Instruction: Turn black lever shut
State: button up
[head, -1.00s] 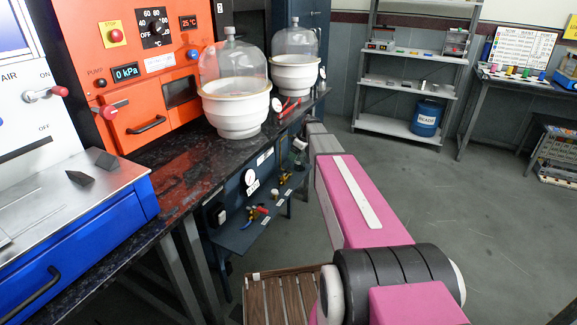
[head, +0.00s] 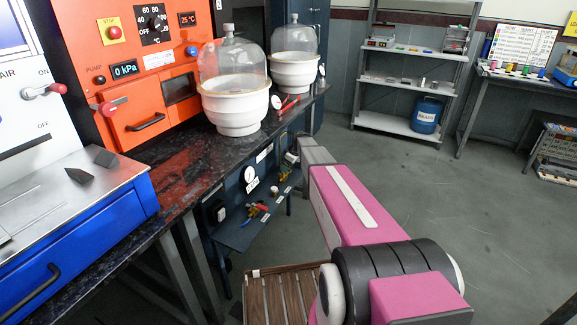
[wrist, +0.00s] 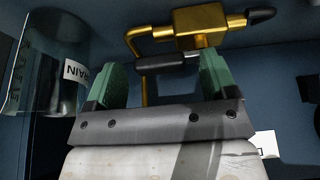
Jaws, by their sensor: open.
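The black lever (wrist: 160,62) shows in the wrist view as a short dark bar beside a brass valve (wrist: 203,25). My gripper (wrist: 163,72) is open, with one green finger on each side of the lever. In the head view, my gripper (head: 291,158) is at the blue panel under the bench, small and partly hidden by my arm.
A clear jar labelled DRAIN (wrist: 40,65) stands left of my gripper in the wrist view. In the head view, a gauge (head: 252,174) and a valve with red and blue handles (head: 256,210) are on the panel. The black bench top (head: 185,170) overhangs it. Floor to the right is clear.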

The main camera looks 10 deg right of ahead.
aim_at(290, 183)
jog(key=shift+c, duration=0.4)
jog(key=c, duration=0.9)
jog(key=shift+o, duration=0.2)
jog(key=shift+s, duration=0.1)
jog(key=m, duration=0.2)
jog(key=s+m+t+h, duration=0.1)
jog(key=m, duration=0.1)
jog(key=shift+s+d, duration=0.2)
jog(key=shift+d, duration=0.2)
jog(key=m, duration=0.1)
jog(key=s+m+h, duration=0.1)
jog(key=m, duration=0.1)
jog(key=m+h, duration=0.1)
jog(key=m, duration=0.1)
jog(key=shift+s+d+t, duration=0.15)
jog(key=shift+s+t, duration=0.15)
jog(key=m, duration=0.1)
jog(key=s+m+h, duration=0.1)
jog(key=m, duration=0.1)
jog(key=shift+s+m+h, duration=0.1)
jog(key=shift+m+h, duration=0.2)
jog(key=m, duration=0.1)
jog(key=s+m+h, duration=0.1)
jog(key=m, duration=0.1)
jog(key=a+m+h, duration=0.1)
jog(key=m, duration=0.1)
jog(key=shift+s+a, duration=0.1)
jog(key=shift+s, duration=0.2)
jog(key=shift+m+g, duration=0.3)
jog(key=shift+g, duration=0.1)
